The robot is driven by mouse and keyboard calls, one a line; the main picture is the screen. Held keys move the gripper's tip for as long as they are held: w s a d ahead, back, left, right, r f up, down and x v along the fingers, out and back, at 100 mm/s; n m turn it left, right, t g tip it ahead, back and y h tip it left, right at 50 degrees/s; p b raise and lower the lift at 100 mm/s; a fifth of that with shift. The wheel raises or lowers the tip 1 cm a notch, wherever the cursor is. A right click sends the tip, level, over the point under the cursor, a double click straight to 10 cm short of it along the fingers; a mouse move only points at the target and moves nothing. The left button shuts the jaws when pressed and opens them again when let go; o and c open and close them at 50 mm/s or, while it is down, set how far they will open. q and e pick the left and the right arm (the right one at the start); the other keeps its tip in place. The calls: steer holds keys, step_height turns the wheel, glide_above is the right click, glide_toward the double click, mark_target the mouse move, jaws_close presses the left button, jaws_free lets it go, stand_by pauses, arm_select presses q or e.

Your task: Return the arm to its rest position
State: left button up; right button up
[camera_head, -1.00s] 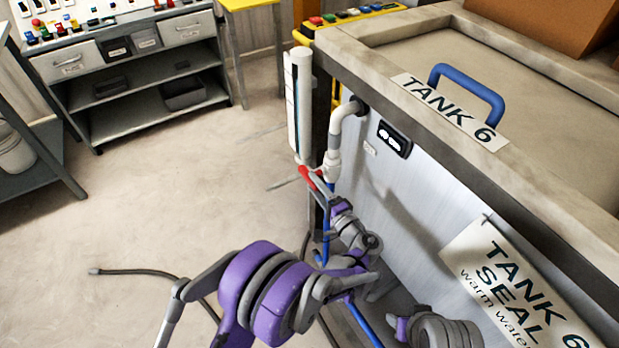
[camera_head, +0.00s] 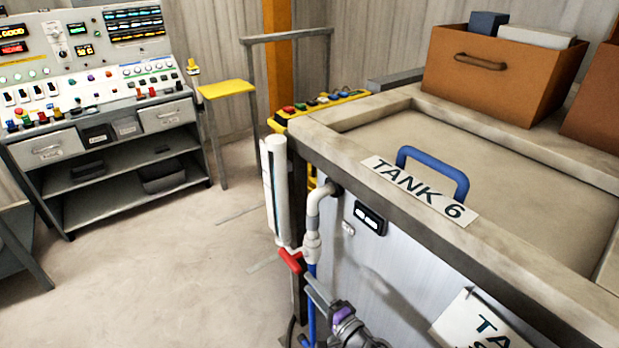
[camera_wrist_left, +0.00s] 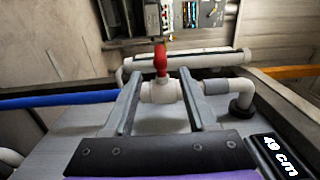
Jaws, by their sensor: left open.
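My left gripper (camera_head: 309,281) is low in the head view, its fingers just below and right of a red valve handle (camera_head: 290,260). In the left wrist view my left gripper (camera_wrist_left: 160,85) is open, with its two grey fingers apart. The white valve body (camera_wrist_left: 158,92) shows between the fingers, with the red handle (camera_wrist_left: 160,60) standing up from it. Nothing is seen clamped; I cannot tell whether a finger touches the valve. Most of my left arm is below the head view. My right gripper is not in view.
Tank 6 (camera_head: 400,235), with a blue lid handle (camera_head: 432,168), stands close at right. White pipework (camera_head: 313,215) and an upright white tube (camera_head: 275,190) run at its corner. A control console (camera_head: 100,130) stands at left. The floor (camera_head: 170,280) between is clear.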

arm_select(q)
steer(key=s+a+r+n+g+h, duration=0.1)
steer(key=s+a+n+g, duration=0.2)
steer(key=a, duration=0.6)
steer(key=s+a+r+n+g+h, duration=0.15)
steer(key=s+a+g, duration=0.25)
steer(key=a, duration=0.4)
steer(key=s+a+f+n+g+h, duration=0.1)
steer(key=s+n+g+h, duration=0.2)
steer(key=s, duration=0.7)
steer(key=s+a+f+n+h, duration=0.1)
steer(key=s+n+h, duration=0.3)
steer(key=s, duration=0.7)
step_height(320, 180, up, 19)
steer(key=w+h+p, duration=0.1)
steer(key=w+p, duration=0.1)
steer(key=p, duration=1.4)
steer(key=shift+m+t+p, duration=0.3)
steer(key=shift+m+p, duration=0.05)
steer(key=shift+p, duration=0.05)
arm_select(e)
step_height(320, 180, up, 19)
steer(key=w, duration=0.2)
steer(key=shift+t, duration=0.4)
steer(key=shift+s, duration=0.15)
